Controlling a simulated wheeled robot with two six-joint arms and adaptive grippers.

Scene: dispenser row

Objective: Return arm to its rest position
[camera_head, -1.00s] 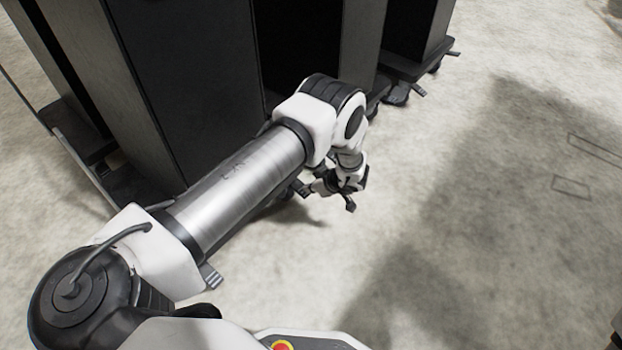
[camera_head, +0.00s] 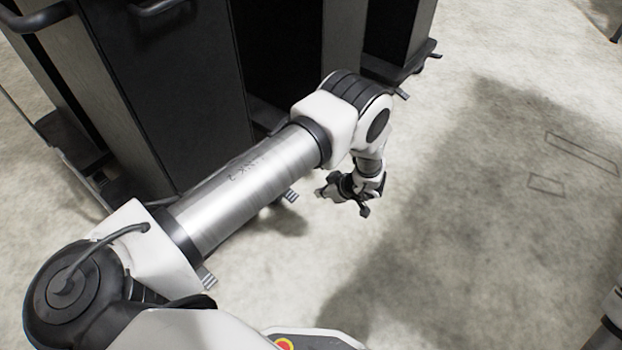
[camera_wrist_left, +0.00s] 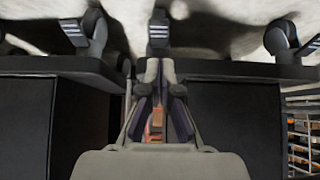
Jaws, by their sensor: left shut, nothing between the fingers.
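My left arm (camera_head: 245,190) reaches from the lower left of the head view, bent at the elbow, with its forearm hanging down. My left gripper (camera_head: 350,194) is over the floor, to the right of the black dispenser cabinets. In the left wrist view, the gripper (camera_wrist_left: 157,85) has its fingers close together, shut and holding nothing. The right gripper is out of view.
A row of tall black dispenser cabinets (camera_head: 190,90) on wheeled bases stands at the upper left. Their dark bodies and casters (camera_wrist_left: 282,38) show in the left wrist view. Shelves (camera_wrist_left: 303,145) are at its right edge. Open concrete floor (camera_head: 470,200) lies to the right.

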